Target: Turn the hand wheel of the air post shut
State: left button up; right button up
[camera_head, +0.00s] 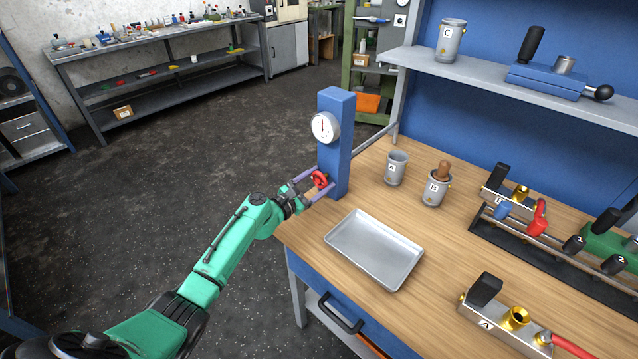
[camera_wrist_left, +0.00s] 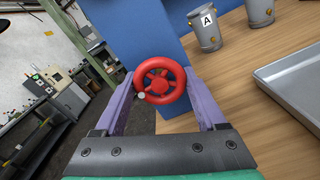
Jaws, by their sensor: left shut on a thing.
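The air post (camera_head: 336,130) is a blue upright column at the bench's far left corner, with a round white gauge (camera_head: 325,126) on it. The red hand wheel (camera_head: 319,179) sits on its side below the gauge; it also shows in the left wrist view (camera_wrist_left: 160,64). My left gripper (camera_head: 315,181) has its two purple fingers on either side of the wheel's rim and is shut on it. In the left wrist view the fingers (camera_wrist_left: 159,90) flank the wheel, with its spokes and a small pale knob facing me. My right gripper is not in view.
A metal tray (camera_head: 338,233) lies on the wooden bench near the post. Cup A (camera_head: 396,168) and cup B (camera_head: 434,188) stand to the right of the post. Valve blocks and a rack (camera_head: 535,249) fill the right side. Open floor lies left of the bench.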

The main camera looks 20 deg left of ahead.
pick_arm(q)
jog(key=m+b, duration=0.1)
jog(key=m, duration=0.1)
jog(key=m+b, duration=0.2)
jog(key=m, duration=0.1)
jog(key=shift+f+m, duration=0.2)
jog(key=shift+m, duration=0.1)
jog(key=m+b, duration=0.3)
jog(key=m, duration=0.1)
jog(key=m+b, duration=0.3)
jog(key=m, duration=0.2)
jog(key=shift+r+m, duration=0.1)
jog(key=shift+m, duration=0.2)
jog(key=shift+r+m+b, duration=0.1)
jog(key=shift+m+b, duration=0.95)
jog(key=shift+m, duration=0.45)
jog(key=o, duration=1.3)
jog(key=shift+r, duration=0.1)
